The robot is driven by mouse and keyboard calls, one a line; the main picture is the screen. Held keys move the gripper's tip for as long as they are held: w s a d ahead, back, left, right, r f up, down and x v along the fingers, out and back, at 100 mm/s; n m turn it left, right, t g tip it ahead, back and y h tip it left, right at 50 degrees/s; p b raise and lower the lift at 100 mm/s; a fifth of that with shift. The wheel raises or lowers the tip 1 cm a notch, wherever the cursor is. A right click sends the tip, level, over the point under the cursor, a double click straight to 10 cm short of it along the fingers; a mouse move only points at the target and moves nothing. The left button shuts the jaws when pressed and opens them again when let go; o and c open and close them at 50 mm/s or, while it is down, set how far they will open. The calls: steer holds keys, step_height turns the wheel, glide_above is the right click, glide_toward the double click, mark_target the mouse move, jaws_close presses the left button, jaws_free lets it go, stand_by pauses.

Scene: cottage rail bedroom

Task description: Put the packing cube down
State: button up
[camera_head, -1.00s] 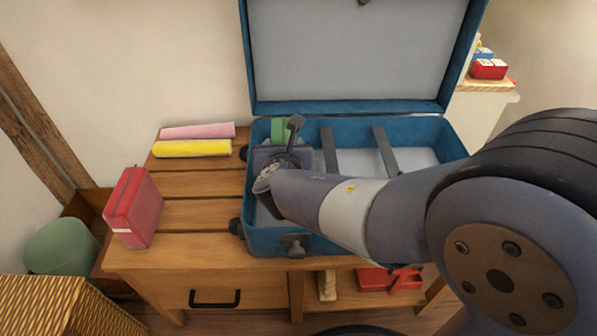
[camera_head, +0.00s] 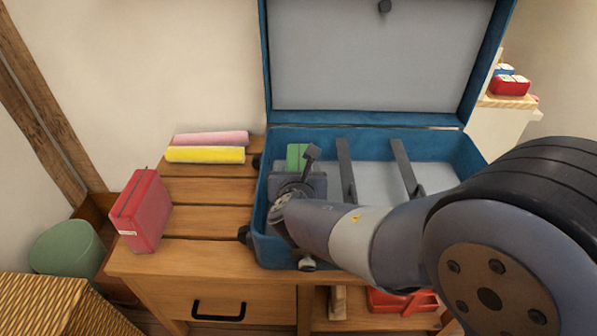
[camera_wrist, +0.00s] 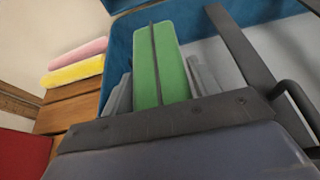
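A green packing cube (camera_wrist: 157,65) with a dark stripe stands between the grey fingers of my gripper (camera_wrist: 160,88) in the wrist view, with no clear gap on either side. In the head view my gripper (camera_head: 298,180) points down inside the left part of the open blue suitcase (camera_head: 262,205). Only a small part of the green cube (camera_head: 297,157) shows there, behind the gripper. Its underside is hidden, so I cannot tell whether it touches the suitcase floor. The suitcase lid stands upright at the back.
A red packing cube (camera_head: 142,211) stands on the slatted wooden bench (camera_head: 205,218) left of the suitcase. Pink (camera_head: 211,138) and yellow (camera_head: 205,155) rolls lie behind it. Two dark straps (camera_head: 346,172) cross the suitcase. Its middle and right look empty.

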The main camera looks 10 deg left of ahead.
steer(key=o, duration=0.3)
steer(key=shift+r, duration=0.2)
steer(key=shift+s+r+p, duration=0.25)
steer(key=shift+s+p, duration=0.05)
steer(key=shift+p, duration=0.1)
steer(key=p+v, duration=0.3)
steer(key=v, duration=0.8)
steer(key=shift+s+d+p, duration=0.2)
steer(key=shift+p, duration=0.2)
steer(key=shift+f, duration=0.1)
